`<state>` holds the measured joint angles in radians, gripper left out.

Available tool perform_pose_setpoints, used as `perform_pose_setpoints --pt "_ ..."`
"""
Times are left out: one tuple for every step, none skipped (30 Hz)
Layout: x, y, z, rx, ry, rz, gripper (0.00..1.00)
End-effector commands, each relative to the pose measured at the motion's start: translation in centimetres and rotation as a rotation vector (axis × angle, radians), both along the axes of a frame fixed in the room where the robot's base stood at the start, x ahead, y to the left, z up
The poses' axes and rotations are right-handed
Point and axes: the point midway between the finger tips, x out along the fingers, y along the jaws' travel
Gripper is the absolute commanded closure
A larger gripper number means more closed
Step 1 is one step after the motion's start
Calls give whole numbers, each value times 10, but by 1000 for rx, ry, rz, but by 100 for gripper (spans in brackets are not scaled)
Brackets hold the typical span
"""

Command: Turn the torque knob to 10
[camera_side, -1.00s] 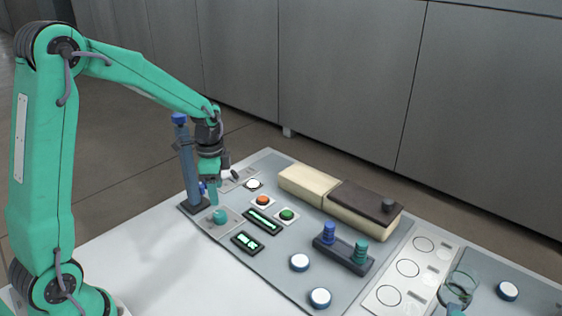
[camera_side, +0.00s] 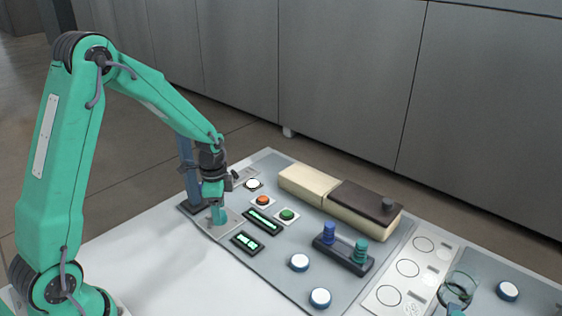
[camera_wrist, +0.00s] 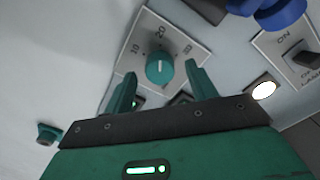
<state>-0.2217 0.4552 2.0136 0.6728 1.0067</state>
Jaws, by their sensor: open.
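The teal torque knob (camera_wrist: 160,70) sits on a pale plate (camera_wrist: 198,62) marked 10, 20 and 30 in the wrist view. Its white line points roughly toward the 20. My gripper (camera_wrist: 158,76) is open, with one finger on each side of the knob; I cannot tell whether they touch it. In the side view my gripper (camera_side: 219,217) points down over the knob's plate (camera_side: 233,221) and hides most of the knob.
A blue post (camera_side: 189,172) stands close behind my gripper. An orange button (camera_side: 263,201), a green button (camera_side: 287,215) and lit displays (camera_side: 247,243) lie to the right. The wrist view shows an ON switch (camera_wrist: 291,55) and a white lamp (camera_wrist: 264,90).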

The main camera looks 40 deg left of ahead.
Motion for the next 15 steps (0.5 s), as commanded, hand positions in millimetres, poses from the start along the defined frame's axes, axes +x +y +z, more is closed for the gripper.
perform_pose_setpoints --pt "0 0 -4 -1 2 0 43" --pt "0 0 -6 0 1 0 43" --pt "0 0 -8 0 1 0 43" --pt "0 0 -9 -1 1 0 43" --pt "0 0 -10 -1 1 0 43" --pt "0 0 -10 0 0 0 43" --pt "0 0 -11 0 0 0 43" --pt "0 0 -11 0 0 0 43" --pt "0 0 -11 0 0 0 43" --pt "0 0 -11 0 0 0 43" --pt "0 0 -11 0 0 0 43" --pt "0 0 -11 0 0 0 43" --pt "0 0 -11 0 0 0 43" --pt "0 0 -11 0 0 0 45" --pt "0 0 -11 0 0 0 53"
